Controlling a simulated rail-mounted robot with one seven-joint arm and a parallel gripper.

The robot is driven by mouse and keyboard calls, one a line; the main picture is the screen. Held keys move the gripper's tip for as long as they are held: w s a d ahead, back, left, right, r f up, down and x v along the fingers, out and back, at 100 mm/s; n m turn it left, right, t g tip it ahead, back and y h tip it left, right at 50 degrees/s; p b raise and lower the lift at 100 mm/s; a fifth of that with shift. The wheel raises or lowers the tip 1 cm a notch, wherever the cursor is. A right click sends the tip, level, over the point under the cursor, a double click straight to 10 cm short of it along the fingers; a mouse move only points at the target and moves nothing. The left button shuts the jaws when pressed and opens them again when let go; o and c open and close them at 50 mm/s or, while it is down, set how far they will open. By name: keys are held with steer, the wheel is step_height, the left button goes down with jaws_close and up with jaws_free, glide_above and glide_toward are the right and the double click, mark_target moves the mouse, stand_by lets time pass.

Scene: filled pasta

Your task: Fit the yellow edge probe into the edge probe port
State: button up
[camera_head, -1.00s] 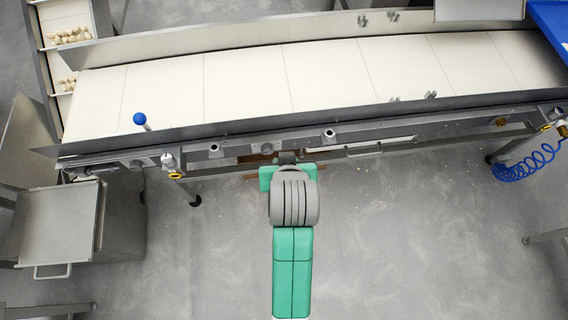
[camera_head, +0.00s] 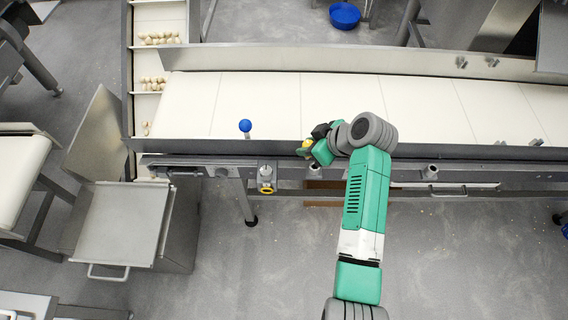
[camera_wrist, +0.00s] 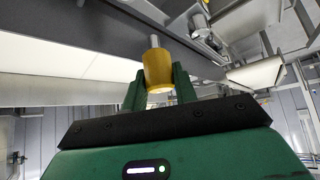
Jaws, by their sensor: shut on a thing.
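The yellow edge probe (camera_wrist: 158,72) is held between my green fingers in the wrist view, with a bare silver tip (camera_wrist: 154,41) pointing away from the gripper. In the head view my gripper (camera_head: 312,147) is shut on the probe (camera_head: 306,145), just above the conveyor's near side rail. The probe is small there and partly hidden by the gripper. Silver fittings sit along that rail: one with a yellow ring (camera_head: 266,173) left of the gripper and one (camera_head: 430,172) to its right. I cannot tell which fitting is the edge probe port.
A blue ball knob (camera_head: 245,126) stands on the near rail, left of the gripper. The white conveyor belt (camera_head: 340,105) behind is clear. Pasta pieces (camera_head: 160,39) lie on the left feed belt. A steel tray (camera_head: 122,222) stands at lower left.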

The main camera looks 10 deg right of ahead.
steer(key=d, duration=0.2)
steer(key=n, duration=0.1)
steer(key=shift+w+d+r+g, duration=0.3)
steer(key=shift+d+r, duration=0.05)
steer(key=shift+d, duration=0.05)
steer(key=shift+d+r, duration=0.1)
steer(key=shift+r, duration=0.05)
step_height(320, 180, down, 6)
steer(key=b, duration=0.4)
steer(key=shift+o, duration=0.2)
steer(key=shift+s+f+b, duration=0.1)
steer(key=shift+f+b, duration=1.25)
steer(key=shift+f, duration=0.65)
stand_by(1.5)
steer(key=o, duration=1.1)
steer(key=shift+c, duration=0.2)
steer(key=shift+s, duration=0.15)
